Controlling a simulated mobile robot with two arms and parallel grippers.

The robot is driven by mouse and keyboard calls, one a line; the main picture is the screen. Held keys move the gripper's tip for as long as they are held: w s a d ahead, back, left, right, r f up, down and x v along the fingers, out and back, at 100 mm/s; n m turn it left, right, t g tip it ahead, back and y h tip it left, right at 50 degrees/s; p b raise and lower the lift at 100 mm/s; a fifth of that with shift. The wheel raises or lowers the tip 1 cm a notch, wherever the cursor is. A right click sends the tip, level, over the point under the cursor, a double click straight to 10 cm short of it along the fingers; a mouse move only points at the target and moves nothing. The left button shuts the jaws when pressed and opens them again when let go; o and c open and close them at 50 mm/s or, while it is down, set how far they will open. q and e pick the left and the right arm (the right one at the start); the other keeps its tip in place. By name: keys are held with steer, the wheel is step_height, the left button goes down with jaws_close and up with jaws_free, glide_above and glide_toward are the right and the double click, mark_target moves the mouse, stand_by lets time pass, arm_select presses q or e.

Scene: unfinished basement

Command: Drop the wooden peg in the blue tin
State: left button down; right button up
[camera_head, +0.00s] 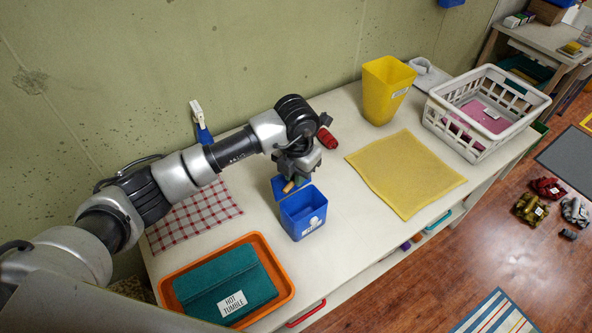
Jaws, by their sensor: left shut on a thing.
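The blue tin (302,213) stands upright on the white worktop, its top open and a blue lid (279,187) raised at its back. A pale label is on its front. My left gripper (291,182) points down just above the back of the tin's opening. It is shut on the wooden peg (288,187), a small tan piece showing below the fingers. I cannot tell whether the peg's lower end is inside the rim. My right gripper is not in view.
An orange tray (288,284) holding a folded teal cloth (225,283) lies in front left. A checked cloth (196,215) lies under my arm. A yellow mat (405,172), yellow bin (386,90) and white basket (487,111) are to the right. A red object (327,137) shows by my wrist.

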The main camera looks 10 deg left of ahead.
arm_select(q)
step_height(320, 180, down, 6)
steer(key=b, duration=0.3)
steer(key=shift+r, duration=0.2)
steer(key=c, duration=1.1)
jaws_free()
steer(key=shift+o, duration=0.2)
step_height(320, 180, up, 10)
steer(key=b, duration=0.2)
steer(key=shift+b, duration=0.4)
steer(key=shift+r, duration=0.45)
